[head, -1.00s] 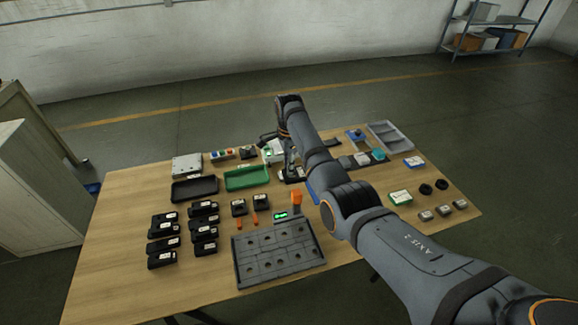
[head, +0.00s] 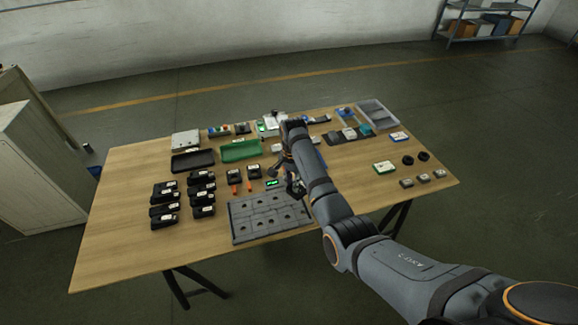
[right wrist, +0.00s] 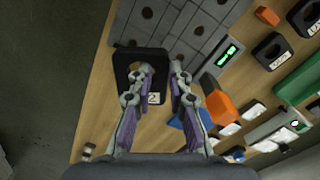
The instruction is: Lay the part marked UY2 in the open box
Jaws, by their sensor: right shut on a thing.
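My right gripper (head: 290,182) is shut on a black part (right wrist: 130,66) with a square outline and a white label. In the right wrist view the label shows a 2; the rest is hidden by a finger. The fingers (right wrist: 163,76) hold the part above the table, near the right side of the grey fixture plate (head: 268,217). I cannot tell which is the open box. My left gripper is out of view.
Several black labelled parts (head: 165,209) stand at the left, and two more (head: 254,172) behind the plate. An orange piece (right wrist: 218,103) and a green-lit display (head: 273,183) are close to my gripper. The table's left front is bare.

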